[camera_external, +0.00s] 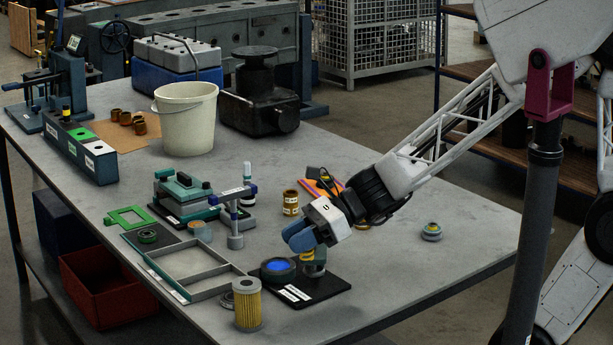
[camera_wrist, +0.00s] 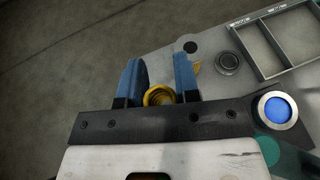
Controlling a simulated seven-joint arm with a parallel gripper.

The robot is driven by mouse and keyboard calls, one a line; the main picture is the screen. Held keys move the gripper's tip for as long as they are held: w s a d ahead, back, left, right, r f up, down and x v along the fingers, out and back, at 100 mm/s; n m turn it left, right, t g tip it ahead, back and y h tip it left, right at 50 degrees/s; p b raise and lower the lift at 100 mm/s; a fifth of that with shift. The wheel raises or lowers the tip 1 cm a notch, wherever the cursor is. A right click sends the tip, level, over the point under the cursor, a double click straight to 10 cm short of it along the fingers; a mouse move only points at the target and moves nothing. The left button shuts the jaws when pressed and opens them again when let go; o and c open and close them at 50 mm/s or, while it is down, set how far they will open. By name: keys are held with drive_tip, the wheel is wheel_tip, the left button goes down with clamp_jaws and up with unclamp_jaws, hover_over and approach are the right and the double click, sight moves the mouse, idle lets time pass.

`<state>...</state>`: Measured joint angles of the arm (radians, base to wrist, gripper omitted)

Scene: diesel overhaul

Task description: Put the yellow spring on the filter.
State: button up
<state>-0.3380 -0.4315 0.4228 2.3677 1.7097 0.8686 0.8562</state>
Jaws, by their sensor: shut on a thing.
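In the external view my gripper (camera_external: 300,238), with blue fingers, is low over the right part of a black plate. It is shut on the yellow spring (camera_external: 307,255), which is just above or touching a small metal post (camera_external: 314,270); I cannot tell which. In the wrist view the spring (camera_wrist: 158,96) shows between the blue fingers (camera_wrist: 160,78), partly hidden by the gripper body. The filter (camera_external: 248,306), a yellow pleated cylinder with a grey top, stands upright at the table's front edge, left of my gripper. It also shows partly behind a finger in the wrist view (camera_wrist: 197,67).
A round blue-lit button (camera_external: 278,268) sits on the black plate (camera_external: 325,286) between gripper and filter. A dark ring (camera_external: 227,299) lies beside the filter, near a grey divided tray (camera_external: 191,293). Green fixtures (camera_external: 180,187) stand behind.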

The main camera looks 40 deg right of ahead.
drive_tip(key=shift+s+f, duration=0.15)
drive_tip(key=shift+s, duration=1.2)
drive_tip(key=shift+s+f, duration=0.1)
drive_tip(key=shift+s, duration=1.25)
hover_over(237, 284)
drive_tip(key=shift+f, duration=0.7)
drive_tip(key=shift+s, duration=0.1)
drive_tip(key=shift+f, duration=1.8)
drive_tip(key=shift+f, duration=0.1)
drive_tip(key=o, duration=0.9)
